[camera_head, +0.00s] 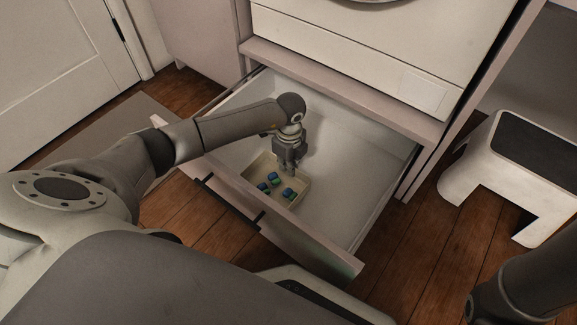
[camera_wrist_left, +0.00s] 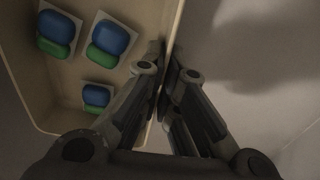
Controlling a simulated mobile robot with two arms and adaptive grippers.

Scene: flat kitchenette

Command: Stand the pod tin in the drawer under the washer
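The pod tin (camera_head: 258,166) is a shallow, open cream tin with several blue-and-green pods in it. It is inside the open drawer (camera_head: 362,150) under the washer (camera_head: 370,45), level and near the drawer's front. My left gripper (camera_head: 290,170) reaches down at the tin's right side. In the left wrist view its fingers (camera_wrist_left: 164,75) lie close together on either side of the tin's wall (camera_wrist_left: 172,32), gripping it. I cannot tell whether the tin's underside touches the drawer floor. My right gripper is out of view.
The drawer floor to the right of and behind the tin is bare. The drawer front (camera_head: 290,235) has a dark handle (camera_head: 228,203). A white step stool (camera_head: 515,165) stands at the right on the wooden floor. A grey mat (camera_head: 110,140) lies at the left.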

